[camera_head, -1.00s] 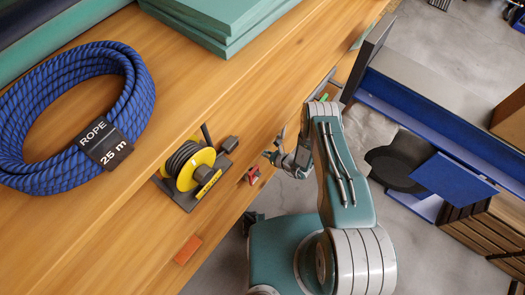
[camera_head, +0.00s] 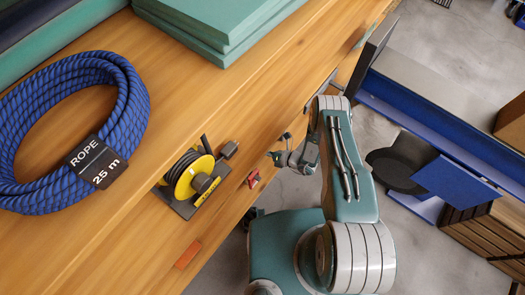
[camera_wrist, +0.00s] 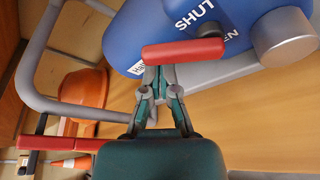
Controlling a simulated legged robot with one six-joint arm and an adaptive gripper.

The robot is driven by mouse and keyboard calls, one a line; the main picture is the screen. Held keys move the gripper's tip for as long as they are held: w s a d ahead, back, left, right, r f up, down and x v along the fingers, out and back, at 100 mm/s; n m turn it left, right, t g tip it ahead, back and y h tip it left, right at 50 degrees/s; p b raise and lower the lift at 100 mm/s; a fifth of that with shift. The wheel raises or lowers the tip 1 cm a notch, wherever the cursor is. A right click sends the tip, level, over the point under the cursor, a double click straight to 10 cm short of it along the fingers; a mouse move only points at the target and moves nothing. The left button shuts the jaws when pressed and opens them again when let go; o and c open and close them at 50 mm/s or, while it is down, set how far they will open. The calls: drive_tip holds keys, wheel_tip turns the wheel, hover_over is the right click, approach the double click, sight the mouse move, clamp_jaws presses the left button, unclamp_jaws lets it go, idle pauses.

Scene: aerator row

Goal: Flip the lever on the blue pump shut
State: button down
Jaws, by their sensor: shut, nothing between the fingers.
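The blue pump (camera_wrist: 190,28) fills the top of the wrist view, with "SHUT" and part of another word ending in "EN" on its face. Its red lever (camera_wrist: 183,51) lies nearly level across the picture, below the lettering. My gripper (camera_wrist: 160,76) is shut and empty, with its fingertips just below the lever's left half. I cannot tell whether they touch it. In the head view my gripper (camera_head: 280,157) is at the bench's front edge; I cannot make out the pump there.
A grey tube frame (camera_wrist: 32,65) curves round the left of the pump. An orange helmet-like object (camera_wrist: 84,86) and a red bar (camera_wrist: 68,143) are at left. On the wooden bench (camera_head: 130,220) are a blue rope coil (camera_head: 135,100) and a yellow reel (camera_head: 194,177).

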drive_tip(key=shift+w+d+r+m+y, duration=0.2)
drive_tip(key=shift+w+d+r+m, duration=0.15)
drive_tip(key=shift+r, duration=0.2)
drive_tip(key=shift+w+d+r+m+y, duration=0.15)
drive_tip(key=shift+w+r+m+y, duration=0.1)
drive_tip(key=shift+r+m, duration=0.25)
